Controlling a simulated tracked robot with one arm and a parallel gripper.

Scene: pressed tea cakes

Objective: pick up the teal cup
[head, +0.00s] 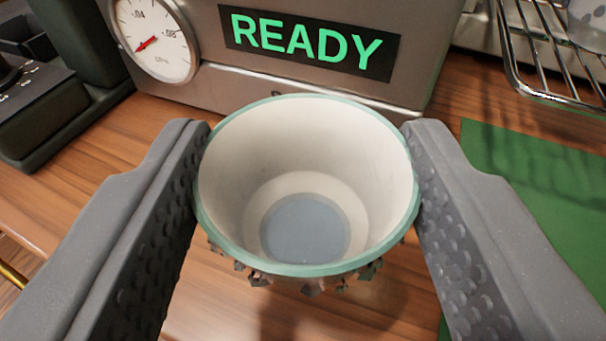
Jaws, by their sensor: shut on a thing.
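The teal cup (300,187) is in the middle of the head view, between the two grey fingers of my gripper (308,185). Its rim is teal, its inside is cream white, and a blue-grey disc shows at the bottom. Some dark, jagged relief shows on its outside below the front rim. My gripper is shut on the cup, one finger against its left side and one against its right. The cup's mouth faces the camera. Its underside is hidden, so I cannot tell whether it touches the table.
A metal machine (200,40) with a green "READY" display (308,44) and a round gauge (155,38) stands just behind the cup. Dark equipment (45,110) is at the left. A green mat (540,185) lies at the right, below a wire rack (545,60). Wooden tabletop (85,150) shows between.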

